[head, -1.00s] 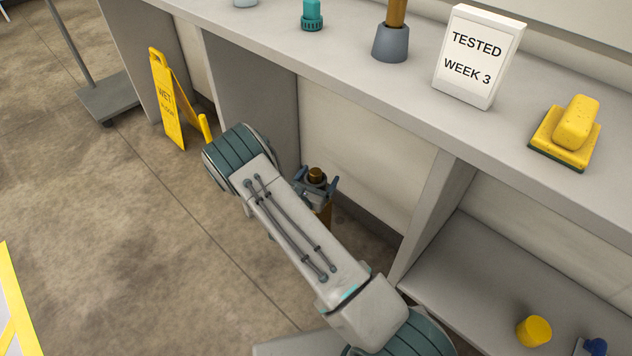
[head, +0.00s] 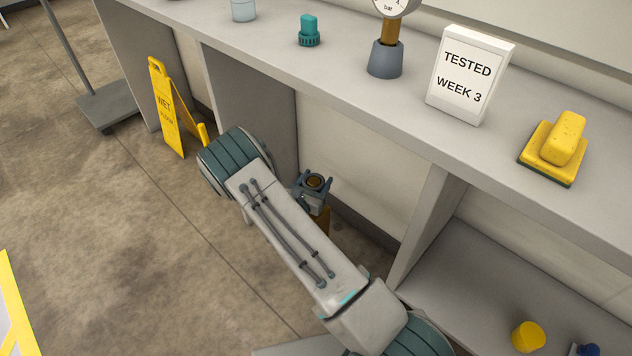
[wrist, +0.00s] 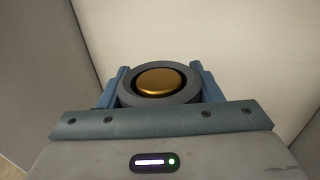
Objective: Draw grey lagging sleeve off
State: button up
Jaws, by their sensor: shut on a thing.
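The grey lagging sleeve shows as a thick grey ring in the wrist view (wrist: 160,99), around a brass post (wrist: 160,80) whose rounded top sits inside the ring with a dark gap around it. My gripper (head: 314,188) is shut on the sleeve, one blue finger on either side. In the head view, the brass post (head: 323,222) also shows below my gripper, in the open bay under the counter. The sleeve's upper rim is near the post's top. My gripper and arm hide much of the sleeve and post.
The grey counter (head: 270,55) overhangs the bay, with upright panels on both sides. On it stand a gauge (head: 392,28) in a grey base, a teal fitting (head: 309,30), a "TESTED WEEK 3" sign (head: 468,75) and a yellow block (head: 556,145). A wet-floor sign (head: 172,115) stands left.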

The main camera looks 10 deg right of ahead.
notch_tip(320, 180, up, 13)
jog(key=p, duration=0.9)
jog(key=shift+f, duration=0.15)
dwell(0.6)
